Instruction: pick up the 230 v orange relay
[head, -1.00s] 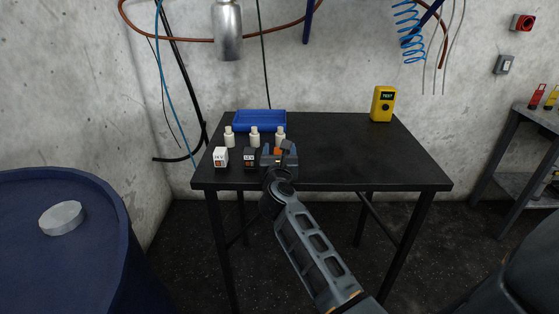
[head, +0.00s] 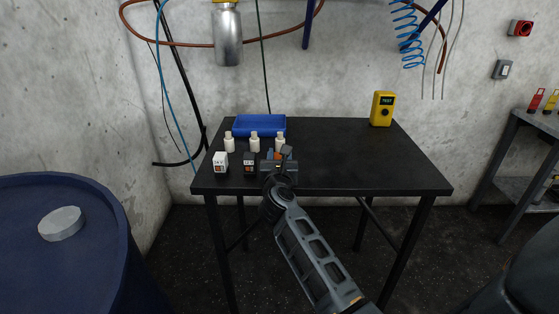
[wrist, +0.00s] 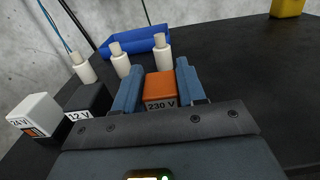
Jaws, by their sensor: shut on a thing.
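The orange relay (wrist: 160,86), labelled 230 V, sits between the two blue fingers of my gripper (wrist: 158,92) in the wrist view. My gripper is shut on it. I cannot tell whether the relay touches the table. A black relay (wrist: 88,99) labelled 12 V and a white relay (wrist: 36,115) labelled 24 V stand to its left; both also show in the head view.
Three white bottles (head: 254,142) stand in a row behind the relays. A blue tray (head: 259,133) lies behind them. A yellow tester (head: 382,108) stands at the back right. The right part of the table (head: 370,165) is clear. A blue drum (head: 110,240) stands at left.

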